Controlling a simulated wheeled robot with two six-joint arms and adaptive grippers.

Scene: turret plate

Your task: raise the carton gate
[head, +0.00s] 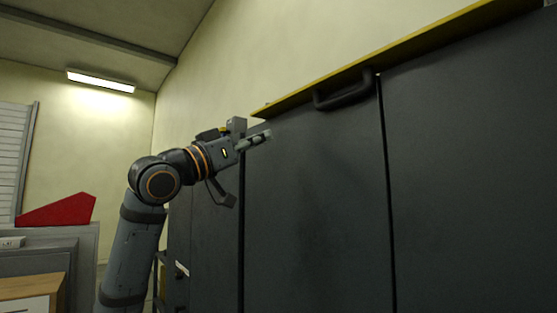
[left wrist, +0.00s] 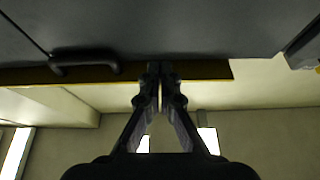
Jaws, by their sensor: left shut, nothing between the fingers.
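What I take for the carton gate is the yellow board (head: 420,52) along the top of the dark grey panels. A black bar handle (head: 343,91) sits just under its lower edge. The board (left wrist: 212,70) and the handle (left wrist: 88,59) also show in the left wrist view. My left gripper (head: 264,137) is shut and empty, a little below and left of the board's left end in the head view. In the left wrist view its fingertips (left wrist: 160,68) overlap the board, to the right of the handle; I cannot tell whether they touch. My right gripper is in neither view.
Tall dark grey panels (head: 310,210) with narrow vertical seams fill the right side. A red wedge-shaped thing (head: 62,211) stands on a grey unit at the far left. A lit ceiling lamp (head: 101,81) hangs above. Open air lies above and left of my left gripper.

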